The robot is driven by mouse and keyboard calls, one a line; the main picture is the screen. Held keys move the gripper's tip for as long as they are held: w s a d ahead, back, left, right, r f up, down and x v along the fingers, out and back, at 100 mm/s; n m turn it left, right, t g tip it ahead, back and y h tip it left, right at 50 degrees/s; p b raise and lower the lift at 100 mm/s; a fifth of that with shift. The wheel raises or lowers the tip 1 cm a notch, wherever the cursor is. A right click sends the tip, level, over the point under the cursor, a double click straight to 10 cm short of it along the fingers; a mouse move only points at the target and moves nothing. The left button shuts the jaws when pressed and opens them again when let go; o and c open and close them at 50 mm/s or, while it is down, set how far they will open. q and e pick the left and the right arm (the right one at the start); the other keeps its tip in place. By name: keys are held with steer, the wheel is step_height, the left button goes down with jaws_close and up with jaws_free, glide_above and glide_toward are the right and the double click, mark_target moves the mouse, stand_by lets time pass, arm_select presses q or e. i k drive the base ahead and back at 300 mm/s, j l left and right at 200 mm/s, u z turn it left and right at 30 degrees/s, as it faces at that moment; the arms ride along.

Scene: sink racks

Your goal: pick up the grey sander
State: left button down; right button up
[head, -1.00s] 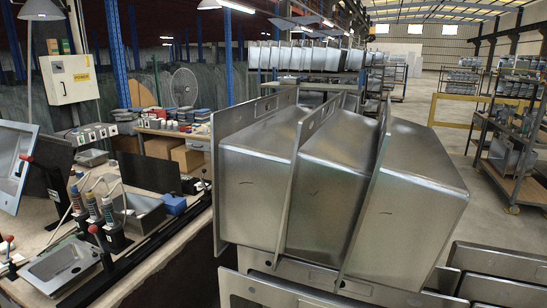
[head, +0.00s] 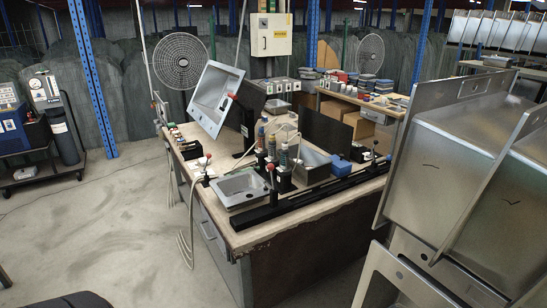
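Two upright hand tools stand side by side in dark holders on the workbench (head: 330,205); they may be sanders. The left tool (head: 262,137) and the right tool (head: 284,158) both look greyish with coloured bands, and hoses run near them. At this size I cannot tell which is the grey sander. Neither of my grippers is in view.
A small sink (head: 241,188) lies at the bench's front left and a tilted sink (head: 215,98) stands behind it. A blue box (head: 341,166) sits to the right. Stacked sinks (head: 455,150) block the right side. The floor (head: 110,225) at left is open.

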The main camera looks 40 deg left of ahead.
mark_target(272, 158)
steer(key=u, duration=1)
steer(key=i+j, duration=0.25)
steer(key=i+j+z, duration=0.15)
steer(key=j, duration=0.25)
steer(key=i+j, duration=0.25)
steer(key=i+j+z, duration=0.15)
steer(key=j, duration=0.3)
steer(key=i, duration=0.05)
